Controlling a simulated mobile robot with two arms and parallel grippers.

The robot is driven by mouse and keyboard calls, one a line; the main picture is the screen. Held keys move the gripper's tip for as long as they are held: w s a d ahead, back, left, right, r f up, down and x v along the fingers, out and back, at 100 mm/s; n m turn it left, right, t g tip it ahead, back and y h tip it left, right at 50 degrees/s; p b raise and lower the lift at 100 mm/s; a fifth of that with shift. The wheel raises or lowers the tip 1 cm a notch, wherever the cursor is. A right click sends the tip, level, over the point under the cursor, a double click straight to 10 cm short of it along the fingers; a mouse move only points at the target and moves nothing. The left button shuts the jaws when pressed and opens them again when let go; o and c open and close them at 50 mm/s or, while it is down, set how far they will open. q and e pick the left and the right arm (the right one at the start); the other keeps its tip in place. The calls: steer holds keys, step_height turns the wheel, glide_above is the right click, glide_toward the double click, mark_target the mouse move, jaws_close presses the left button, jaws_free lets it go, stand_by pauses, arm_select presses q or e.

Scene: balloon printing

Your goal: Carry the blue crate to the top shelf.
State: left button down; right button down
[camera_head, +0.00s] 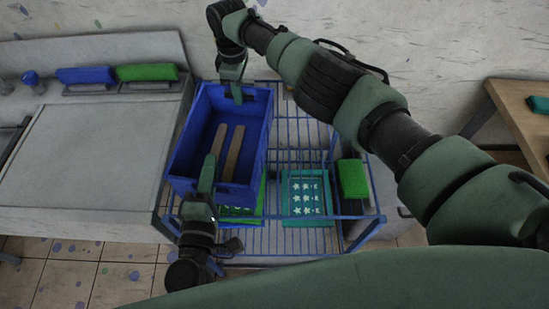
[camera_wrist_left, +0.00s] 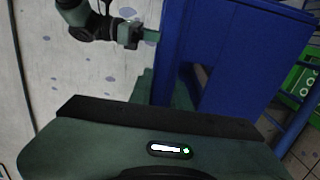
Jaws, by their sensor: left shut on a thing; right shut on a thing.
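The blue crate (camera_head: 184,150) hangs tilted over the left part of a blue wire shelf rack, with two brown strips (camera_head: 229,150) inside it. My left gripper (camera_head: 206,178) is shut on the crate's near wall. My right gripper (camera_head: 237,92) is shut on its far wall. In the left wrist view the crate (camera_wrist_left: 240,45) fills the upper right, and my right gripper (camera_wrist_left: 148,37) shows at its far end. The rack's top shelf (camera_head: 299,150) is of blue wire; its part beneath the crate is hidden.
A teal stencil tray (camera_head: 308,222) with white stars, green trays (camera_head: 240,212) and a green block (camera_head: 352,178) are on the rack. A white bench (camera_head: 75,150) with blue (camera_head: 86,75) and green (camera_head: 147,72) blocks stands left. A wooden table (camera_head: 520,115) is at right.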

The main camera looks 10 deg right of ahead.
arm_select(q)
steer(key=c, duration=1.3)
jaws_free()
steer(key=shift+w, duration=0.1)
arm_select(e)
steer(key=c, duration=1.5)
jaws_free()
steer(key=shift+s+a+f, duration=0.15)
steer(key=shift+a+f, duration=0.05)
steer(key=shift+a, duration=0.1)
arm_select(q)
steer(key=shift+f, duration=0.1)
arm_select(e)
steer(key=shift+d, duration=0.1)
steer(key=shift+d, duration=0.1)
arm_select(q)
steer(key=shift+s+a+f, duration=0.1)
steer(key=shift+s, duration=0.45)
arm_select(e)
steer(key=shift+r, duration=0.1)
step_height(320, 180, up, 12)
arm_select(q)
steer(key=v, duration=1.1)
steer(key=shift+s+a, duration=0.1)
